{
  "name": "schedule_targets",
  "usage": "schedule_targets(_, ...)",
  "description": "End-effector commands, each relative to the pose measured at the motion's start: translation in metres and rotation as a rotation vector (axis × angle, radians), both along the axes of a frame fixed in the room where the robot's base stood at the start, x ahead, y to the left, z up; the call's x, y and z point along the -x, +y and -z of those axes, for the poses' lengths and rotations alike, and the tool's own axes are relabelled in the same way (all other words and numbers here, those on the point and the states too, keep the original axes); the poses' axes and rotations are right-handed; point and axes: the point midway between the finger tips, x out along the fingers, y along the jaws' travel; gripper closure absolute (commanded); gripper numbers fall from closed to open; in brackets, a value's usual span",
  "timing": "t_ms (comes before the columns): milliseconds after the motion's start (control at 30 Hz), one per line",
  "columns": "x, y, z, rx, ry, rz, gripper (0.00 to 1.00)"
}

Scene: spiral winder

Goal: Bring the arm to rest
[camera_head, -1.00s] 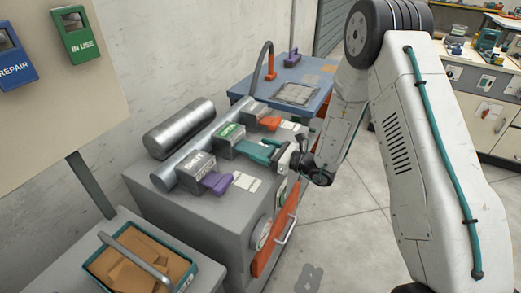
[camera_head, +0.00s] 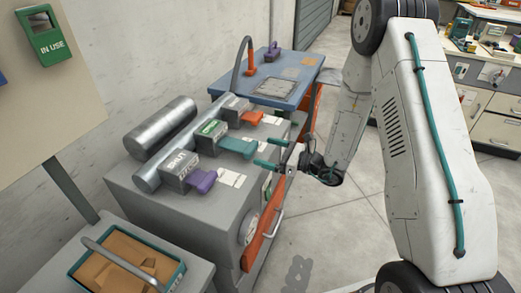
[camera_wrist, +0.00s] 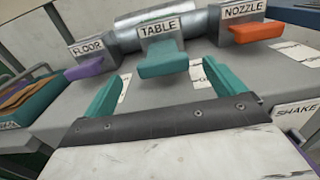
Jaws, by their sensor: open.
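My gripper (camera_head: 270,154) is open and empty, with its two teal fingers apart, at the right front edge of the grey machine cabinet. In the wrist view my gripper (camera_wrist: 163,70) points at the teal lever (camera_wrist: 163,62) of the TABLE block. The lever lies beyond the fingertips, apart from them. The same teal lever (camera_head: 238,147) shows in the head view, between a purple lever (camera_head: 202,181) and an orange lever (camera_head: 248,118). My arm reaches in from the right, bent at the elbow.
The grey cabinet (camera_head: 190,222) carries metal cylinders (camera_head: 160,127). A blue-topped table (camera_head: 300,68) stands behind it. A bin (camera_head: 85,262) of brown pieces is at the lower left. Workbenches (camera_head: 488,115) stand at the back right. Open floor (camera_head: 345,225) lies right of the cabinet.

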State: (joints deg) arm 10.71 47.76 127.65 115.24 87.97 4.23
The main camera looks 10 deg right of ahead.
Motion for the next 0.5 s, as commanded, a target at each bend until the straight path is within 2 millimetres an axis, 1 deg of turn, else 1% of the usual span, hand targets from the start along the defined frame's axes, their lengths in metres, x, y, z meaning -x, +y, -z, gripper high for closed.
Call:
schedule_targets(433,0.0009,-0.0009,0.0002,0.002,-0.001,0.0,0.05)
schedule_targets(500,0.0035,0.0012,0.0023,0.011,0.002,-0.016,0.05)
